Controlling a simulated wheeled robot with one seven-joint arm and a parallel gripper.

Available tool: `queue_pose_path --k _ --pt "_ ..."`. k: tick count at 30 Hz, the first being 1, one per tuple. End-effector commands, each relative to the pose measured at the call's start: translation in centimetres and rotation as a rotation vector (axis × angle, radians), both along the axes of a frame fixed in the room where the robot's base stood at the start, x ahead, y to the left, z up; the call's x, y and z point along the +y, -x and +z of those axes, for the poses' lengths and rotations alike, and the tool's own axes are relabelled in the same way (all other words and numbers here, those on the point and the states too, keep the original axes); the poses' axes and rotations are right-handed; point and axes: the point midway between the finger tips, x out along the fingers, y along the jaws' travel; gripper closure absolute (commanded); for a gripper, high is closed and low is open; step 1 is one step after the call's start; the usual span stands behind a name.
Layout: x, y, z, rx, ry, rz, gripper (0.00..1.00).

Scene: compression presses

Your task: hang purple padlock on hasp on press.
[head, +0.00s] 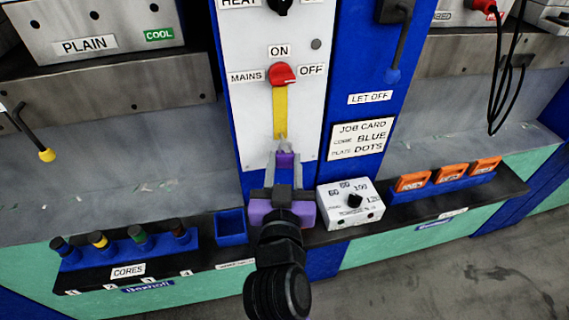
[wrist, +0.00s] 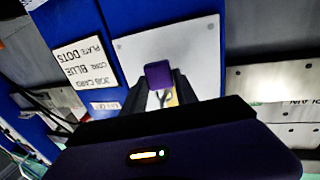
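My gripper (head: 285,166) is shut on the purple padlock (head: 286,159), in front of the white panel's lower part. In the wrist view, my gripper's dark fingers (wrist: 160,80) flank the purple padlock (wrist: 158,72), and its thin metal shackle (wrist: 162,96) shows beside the body. In the head view the shackle points up, near the lower end of the yellow strip (head: 280,108) below the red MAINS knob (head: 284,74). I cannot make out a separate hasp, or whether the shackle touches anything.
A white dial box (head: 350,204) stands close on the right of my gripper, and an empty blue bin (head: 231,228) on the left. The job card (head: 362,138) is on the blue post. Several cores (head: 138,236) stand at left; orange plates (head: 450,174) stand at right.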

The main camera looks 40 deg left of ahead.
Motion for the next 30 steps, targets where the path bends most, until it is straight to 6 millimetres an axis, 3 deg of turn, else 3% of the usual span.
queue_pose_path --k 1,3,4,14,30 --pt "0.0 0.0 0.0 -0.001 -0.001 0.0 0.56" --pt "0.0 0.0 0.0 -0.001 -0.001 0.0 0.42" --pt "0.0 0.0 0.0 -0.001 -0.001 0.0 0.41" --pt "-0.1 0.2 -0.1 0.001 0.001 0.0 0.41" --pt "-4.2 6.1 -0.1 -0.001 -0.001 0.001 0.41"
